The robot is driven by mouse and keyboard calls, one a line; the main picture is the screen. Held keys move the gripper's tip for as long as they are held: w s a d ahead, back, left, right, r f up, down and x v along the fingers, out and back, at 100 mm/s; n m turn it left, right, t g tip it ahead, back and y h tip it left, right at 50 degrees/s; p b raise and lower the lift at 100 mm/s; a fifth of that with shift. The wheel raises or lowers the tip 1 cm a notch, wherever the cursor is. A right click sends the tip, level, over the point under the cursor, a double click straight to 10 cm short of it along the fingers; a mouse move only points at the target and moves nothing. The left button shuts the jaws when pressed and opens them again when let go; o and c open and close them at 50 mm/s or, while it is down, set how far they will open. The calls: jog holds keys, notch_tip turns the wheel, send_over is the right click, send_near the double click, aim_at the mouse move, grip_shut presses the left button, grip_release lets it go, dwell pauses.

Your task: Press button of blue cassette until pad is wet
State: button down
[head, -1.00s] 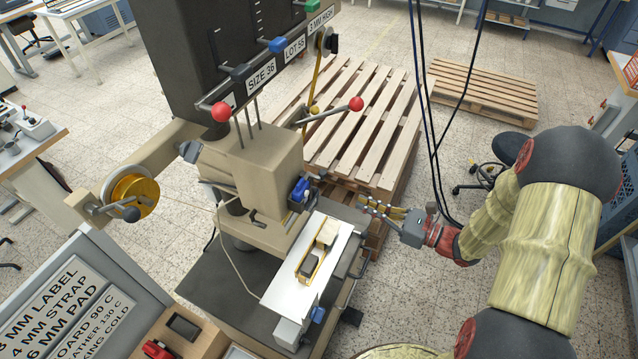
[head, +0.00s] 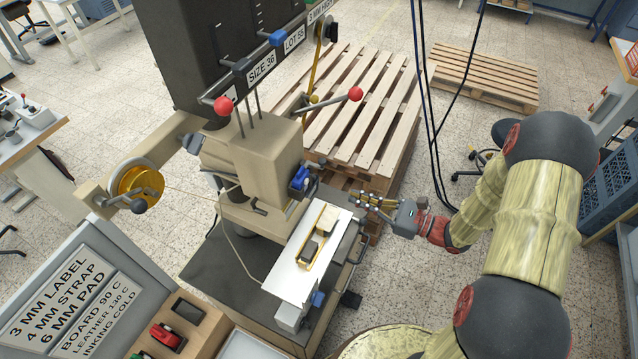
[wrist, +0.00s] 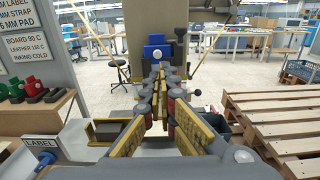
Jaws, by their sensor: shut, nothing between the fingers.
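The blue cassette (head: 300,179) is mounted on the right side of the beige press head (head: 262,160). In the wrist view a blue block, likely the same cassette (wrist: 154,48), shows straight ahead just beyond my fingertips. My gripper (head: 358,198) is shut and empty, to the right of the cassette and a little lower, with a small gap in the head view. In the wrist view my gripper (wrist: 160,78) points at it. The button and the pad cannot be made out clearly.
A white plate (head: 304,262) with a yellow-framed holder sits below the press head. Red-knobbed levers (head: 354,94) stick out above. Wooden pallets (head: 365,110) lie behind, and black cables (head: 428,130) hang near my wrist. A sign panel (head: 70,300) stands at front left.

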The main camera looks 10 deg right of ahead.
aim_at(309, 180)
jog(key=p+x, duration=0.1)
jog(key=x, duration=1.1)
jog(key=shift+p, duration=0.35)
jog(key=shift+w+a, duration=0.2)
jog(key=shift+a, duration=0.25)
jog(key=shift+w+a+r+b, duration=0.1)
jog(key=shift+w+a+b, duration=0.1)
jog(key=shift+a+b, duration=0.1)
jog(key=shift+d, duration=0.15)
jog(key=v, duration=0.7)
jog(key=shift+s+d, duration=0.3)
jog(key=shift+s, duration=0.05)
